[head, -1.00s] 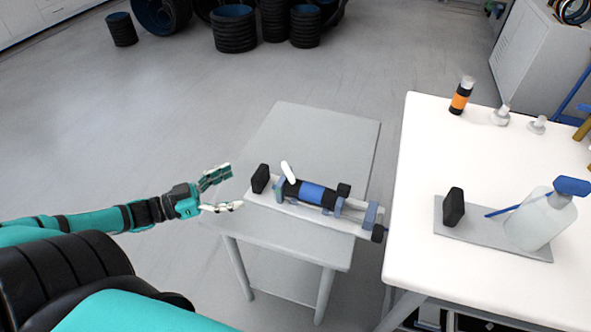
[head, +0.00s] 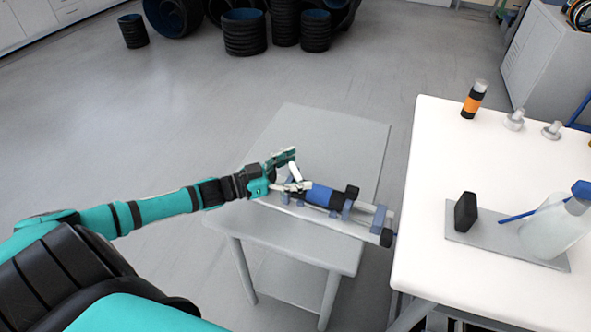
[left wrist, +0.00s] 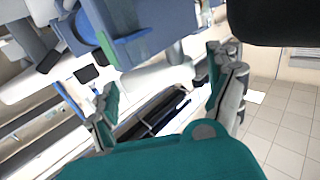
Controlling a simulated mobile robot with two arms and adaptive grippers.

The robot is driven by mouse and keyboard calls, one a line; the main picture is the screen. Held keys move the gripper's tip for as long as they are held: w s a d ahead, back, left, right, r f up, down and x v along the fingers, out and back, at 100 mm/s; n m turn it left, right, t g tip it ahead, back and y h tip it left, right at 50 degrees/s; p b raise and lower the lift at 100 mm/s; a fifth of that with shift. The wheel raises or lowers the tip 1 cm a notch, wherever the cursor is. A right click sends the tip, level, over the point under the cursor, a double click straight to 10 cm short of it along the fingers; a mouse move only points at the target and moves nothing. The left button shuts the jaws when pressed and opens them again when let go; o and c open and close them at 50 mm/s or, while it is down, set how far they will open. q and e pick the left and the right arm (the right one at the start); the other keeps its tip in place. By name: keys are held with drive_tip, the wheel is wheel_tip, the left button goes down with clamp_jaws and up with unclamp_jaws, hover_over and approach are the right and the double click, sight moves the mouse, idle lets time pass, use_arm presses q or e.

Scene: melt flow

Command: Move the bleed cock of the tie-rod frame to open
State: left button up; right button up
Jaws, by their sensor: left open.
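The tie-rod frame lies on a small grey table, with a blue-and-black cylinder (head: 322,195) clamped along it. The white lever of the bleed cock (head: 294,173) stands up, slightly tilted, at the cylinder's left end. My left gripper (head: 300,170) is open at that end, one finger behind the lever and one in front. In the left wrist view the white lever (left wrist: 158,75) lies between the spread fingers. I cannot tell whether either finger touches it. The frame's left end is mostly hidden by my gripper.
The small grey table (head: 335,135) has bare room behind the frame. A white table (head: 440,180) stands close on the right, holding a black block (head: 466,211), a spray bottle (head: 555,225) and an orange-banded cylinder (head: 473,100). Black coils stand on the floor behind.

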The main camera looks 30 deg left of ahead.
use_arm(q)
drive_tip(key=c, duration=1.2)
drive_tip(key=shift+r+n+y+p, duration=0.15)
drive_tip(key=shift+n+y+p, duration=0.15)
drive_tip(key=shift+p, duration=0.3)
drive_tip(key=n+t+y+p, duration=0.1)
drive_tip(key=y+p, duration=0.1)
drive_tip(key=n+t+y+p, duration=0.1)
drive_tip(key=y+p, duration=0.1)
drive_tip(key=n+y+p, duration=0.2)
drive_tip(key=shift+w+d+r+t+p, duration=0.1)
drive_tip(key=shift+w+d+t+p, duration=0.1)
drive_tip(key=shift+w+t+p, duration=0.15)
drive_tip(key=n+y+p, duration=0.1)
drive_tip(key=n+y, duration=0.1)
drive_tip(key=y, duration=0.1)
drive_tip(key=shift+w+t+y+p, duration=0.15)
drive_tip(key=shift+t+y+p, duration=0.1)
drive_tip(key=shift+y+p, duration=0.15)
drive_tip(key=shift+w+f+n+y+p, duration=0.1)
drive_tip(key=shift+w+n+y+p, duration=0.1)
drive_tip(key=shift+n+y, duration=0.5)
drive_tip(key=shift+w+f+n+y+p, duration=0.1)
drive_tip(key=shift+n+y+p, duration=0.1)
drive_tip(key=shift+n+y, duration=0.5)
drive_tip(key=shift+a+y, duration=0.1)
drive_tip(key=shift+y, duration=0.2)
